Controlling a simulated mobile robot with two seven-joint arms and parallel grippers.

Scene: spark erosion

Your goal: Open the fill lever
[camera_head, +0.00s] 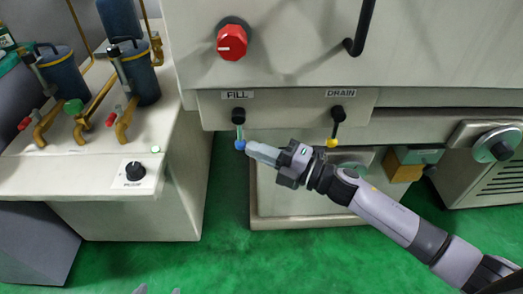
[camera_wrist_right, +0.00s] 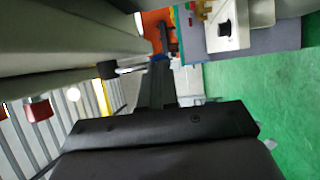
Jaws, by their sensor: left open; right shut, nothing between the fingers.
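The fill lever (camera_head: 239,130) hangs down under the FILL label, with a black pivot at the top and a blue knob (camera_head: 240,145) at its lower end. My right gripper (camera_head: 252,149) is shut and empty. Its tips are right beside the blue knob, on its right; I cannot tell whether they touch. In the right wrist view the lever's black pivot (camera_wrist_right: 107,70) and rod show left of my fingers, and the knob is mostly hidden. Only the fingertips of my left gripper (camera_head: 157,291) show at the bottom edge, apart and away from the lever.
The drain lever (camera_head: 335,128) with a yellow knob hangs to the right. A red knob (camera_head: 231,41) and a black handle (camera_head: 361,28) are on the machine above. A bench (camera_head: 75,183) with blue filters and a pump dial stands left. Green floor lies below.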

